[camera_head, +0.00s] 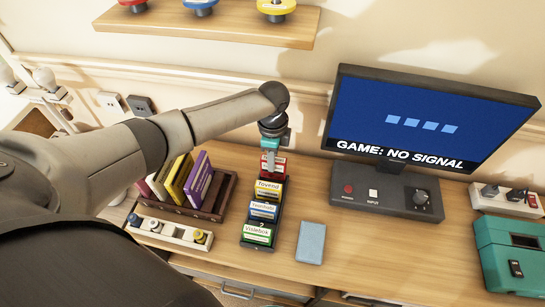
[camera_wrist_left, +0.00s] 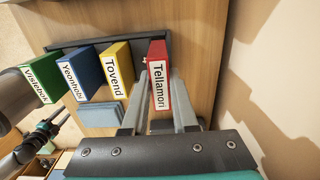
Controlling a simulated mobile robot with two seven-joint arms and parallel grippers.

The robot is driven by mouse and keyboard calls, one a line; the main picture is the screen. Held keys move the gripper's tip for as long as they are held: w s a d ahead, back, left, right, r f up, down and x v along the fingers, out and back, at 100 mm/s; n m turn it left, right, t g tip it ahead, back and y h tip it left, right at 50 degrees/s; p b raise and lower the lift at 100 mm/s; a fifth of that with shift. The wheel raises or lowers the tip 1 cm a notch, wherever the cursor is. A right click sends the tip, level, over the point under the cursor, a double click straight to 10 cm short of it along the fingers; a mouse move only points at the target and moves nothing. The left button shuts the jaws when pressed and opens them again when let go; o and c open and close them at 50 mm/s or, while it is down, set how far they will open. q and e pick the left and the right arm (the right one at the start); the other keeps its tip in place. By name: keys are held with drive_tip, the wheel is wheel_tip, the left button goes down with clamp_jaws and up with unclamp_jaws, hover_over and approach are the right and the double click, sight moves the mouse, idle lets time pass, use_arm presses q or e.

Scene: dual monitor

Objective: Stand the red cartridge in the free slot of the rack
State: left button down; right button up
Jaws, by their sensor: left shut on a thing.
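The red cartridge (camera_wrist_left: 160,80), labelled Tellamori, is between the two fingers of my left gripper (camera_wrist_left: 160,105), shut on it. In the head view the gripper (camera_head: 271,160) points down over the far end of the dark rack (camera_head: 246,243), with the red cartridge (camera_head: 280,164) partly hidden behind it. Nearer in the rack stand the yellow cartridge (camera_head: 268,189), the blue cartridge (camera_head: 263,211) and the green cartridge (camera_head: 257,234). The red cartridge is in line with this row at the far end. I cannot tell whether its base touches the rack.
A brown wooden holder (camera_head: 222,195) with several upright cases stands left of the rack. A flat blue-grey box (camera_head: 310,242) lies right of the rack; beyond are the monitor (camera_head: 425,115) and a teal case (camera_head: 510,258).

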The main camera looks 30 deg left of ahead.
use_arm(q)
drive_tip(key=shift+p, duration=0.65)
idle(0.8)
drive_tip(key=shift+f+b, duration=0.95)
drive_tip(key=shift+f, duration=0.65)
drive_tip(key=c, duration=0.6)
unclamp_jaws()
wheel_tip(320, 180, up, 8)
drive_tip(key=shift+f+p, duration=0.2)
drive_tip(key=shift+p, duration=0.8)
drive_tip(key=shift+s, duration=0.1)
